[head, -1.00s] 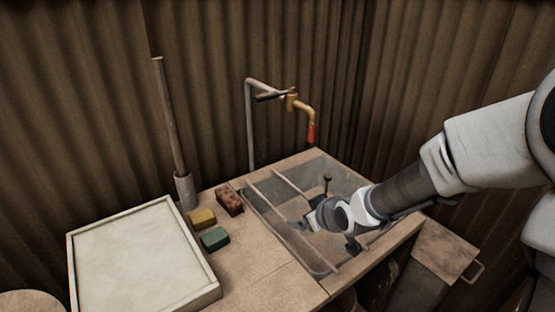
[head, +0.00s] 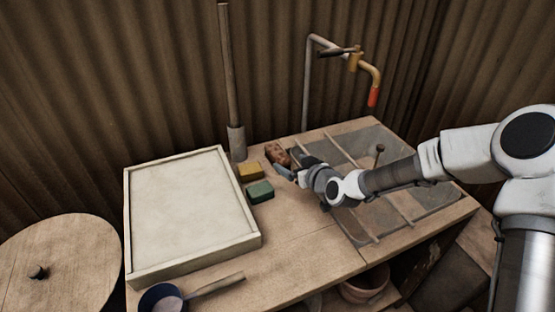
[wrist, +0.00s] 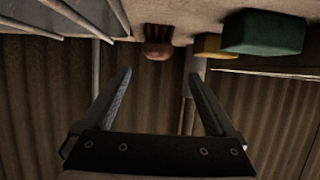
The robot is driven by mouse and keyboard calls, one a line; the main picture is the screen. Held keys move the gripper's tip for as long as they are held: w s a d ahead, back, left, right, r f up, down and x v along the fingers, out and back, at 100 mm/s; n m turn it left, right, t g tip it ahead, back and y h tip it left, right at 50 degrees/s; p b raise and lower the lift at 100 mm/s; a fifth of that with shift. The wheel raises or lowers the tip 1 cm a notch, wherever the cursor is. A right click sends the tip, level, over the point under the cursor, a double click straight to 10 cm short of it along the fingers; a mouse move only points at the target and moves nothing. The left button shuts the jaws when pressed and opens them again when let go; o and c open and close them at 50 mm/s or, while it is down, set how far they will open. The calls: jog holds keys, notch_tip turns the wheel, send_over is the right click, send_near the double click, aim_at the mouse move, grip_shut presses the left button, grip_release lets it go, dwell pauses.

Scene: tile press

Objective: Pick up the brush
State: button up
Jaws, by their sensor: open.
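The brush (head: 277,154) is a small reddish-brown block lying on the wooden counter, left of the sink's back left corner. My gripper (head: 284,171) is open in front of it, low over the counter, and hides part of the brush in the head view. In the wrist view, which looks upside down, the brush (wrist: 158,48) lies ahead, between the lines of the two spread fingers (wrist: 160,76). The fingers are empty, and the brush appears beyond their tips.
A yellow sponge (head: 250,171) and a green sponge (head: 260,191) lie left of my gripper. A pale framed tray (head: 255,243) is further left. A grey holder (head: 237,143) with a tall pole stands behind. The sink grid (head: 387,190) and a red-tipped tap (head: 373,96) are to the right.

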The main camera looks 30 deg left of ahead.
aim_at(279, 154)
jog(key=b+x, duration=0.1)
jog(key=x, duration=0.8)
jog(key=shift+w+a+f+b, duration=0.1)
jog(key=shift+w+b, duration=0.25)
grip_shut()
